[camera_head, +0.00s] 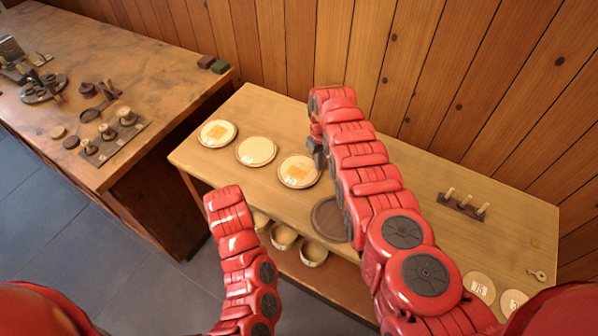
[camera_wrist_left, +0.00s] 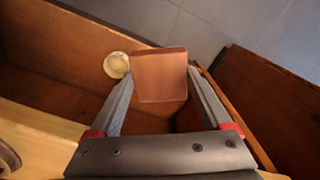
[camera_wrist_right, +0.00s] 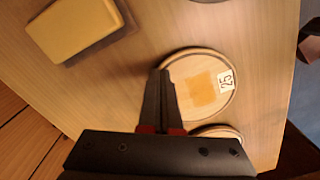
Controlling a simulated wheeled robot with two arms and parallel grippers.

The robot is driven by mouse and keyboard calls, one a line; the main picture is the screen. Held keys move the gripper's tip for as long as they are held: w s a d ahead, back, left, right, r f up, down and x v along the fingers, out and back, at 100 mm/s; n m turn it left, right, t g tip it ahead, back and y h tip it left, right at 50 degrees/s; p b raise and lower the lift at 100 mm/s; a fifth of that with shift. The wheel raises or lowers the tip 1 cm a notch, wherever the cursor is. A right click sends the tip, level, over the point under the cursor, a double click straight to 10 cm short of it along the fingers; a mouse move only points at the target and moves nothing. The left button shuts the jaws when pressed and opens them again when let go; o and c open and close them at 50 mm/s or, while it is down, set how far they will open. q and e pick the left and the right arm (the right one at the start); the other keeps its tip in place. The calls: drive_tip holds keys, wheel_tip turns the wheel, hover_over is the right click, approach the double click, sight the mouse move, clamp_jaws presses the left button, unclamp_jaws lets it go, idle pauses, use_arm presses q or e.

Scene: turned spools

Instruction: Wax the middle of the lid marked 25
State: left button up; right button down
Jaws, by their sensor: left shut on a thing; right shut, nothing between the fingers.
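The lid marked 25 (camera_wrist_right: 183,110) is a pale round disc with a rim in the right wrist view. A flat orange patch (camera_wrist_right: 201,90) covers its middle, beside the white number tag (camera_wrist_right: 226,80). In the head view it appears to be the rightmost of three lids (camera_head: 290,181). My right gripper (camera_wrist_right: 163,76) is shut and empty, its tips over the lid's edge; it also shows in the head view (camera_head: 318,150). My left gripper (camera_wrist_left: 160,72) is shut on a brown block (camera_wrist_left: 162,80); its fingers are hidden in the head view.
Two more lids (camera_head: 217,133) (camera_head: 256,150) lie to the left. A yellow block (camera_wrist_right: 73,27) sits on a dark base towards the wall. A dark round disc (camera_head: 328,218) lies near the front edge. A pegged rack (camera_head: 463,206) stands right. Bowls (camera_head: 313,252) sit below.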

use_arm(q)
drive_tip(key=shift+f+b, duration=0.3)
drive_tip(key=shift+f, duration=0.1)
use_arm(e)
drive_tip(key=shift+f, duration=0.4)
